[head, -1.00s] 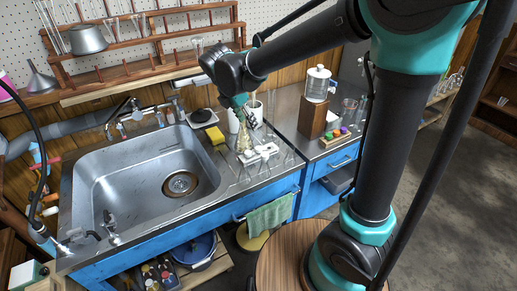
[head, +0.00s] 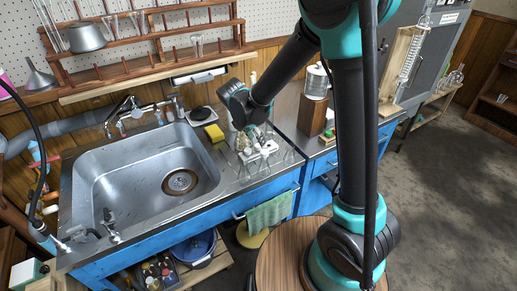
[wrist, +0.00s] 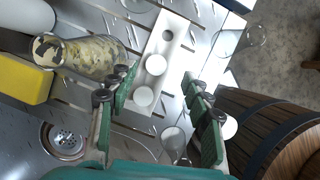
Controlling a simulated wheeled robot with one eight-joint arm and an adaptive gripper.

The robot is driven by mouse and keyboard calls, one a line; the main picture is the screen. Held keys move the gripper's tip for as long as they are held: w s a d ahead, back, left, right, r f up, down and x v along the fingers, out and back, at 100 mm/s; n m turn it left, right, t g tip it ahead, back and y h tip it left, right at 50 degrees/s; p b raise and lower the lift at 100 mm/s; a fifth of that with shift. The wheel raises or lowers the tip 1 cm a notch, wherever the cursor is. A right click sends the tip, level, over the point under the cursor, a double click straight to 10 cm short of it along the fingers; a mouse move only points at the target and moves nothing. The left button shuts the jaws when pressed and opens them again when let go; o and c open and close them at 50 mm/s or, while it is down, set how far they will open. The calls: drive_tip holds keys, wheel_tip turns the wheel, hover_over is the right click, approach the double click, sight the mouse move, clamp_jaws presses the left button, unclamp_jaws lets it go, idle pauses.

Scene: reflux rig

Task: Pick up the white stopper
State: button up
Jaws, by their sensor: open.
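A white block (wrist: 177,50) lies on the metal drainboard, with one dark empty hole and two round white tops, one of them a white stopper (wrist: 143,96) by the look of it. I cannot tell the two tops apart for certain. My gripper (wrist: 160,102) is open. Its green-padded fingers stand on either side of the near end of the block, with the nearer white top between them in the picture and nothing visibly gripped. In the head view the block (head: 268,148) is small, and my gripper (head: 258,138) is just over it.
Clear glassware (wrist: 240,38) is close on the right. The sink (head: 150,165) is to the left; a wooden stand (head: 312,115) is behind right.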

sight(258, 145)
drive_tip(key=shift+a+x, duration=0.15)
drive_tip(key=shift+x, duration=0.95)
drive_tip(key=shift+a+x, duration=0.15)
drive_tip(key=shift+x, duration=0.9)
drive_tip(key=shift+w+f, duration=0.1)
drive_tip(key=shift+c, duration=0.5)
drive_tip(key=c, duration=0.8)
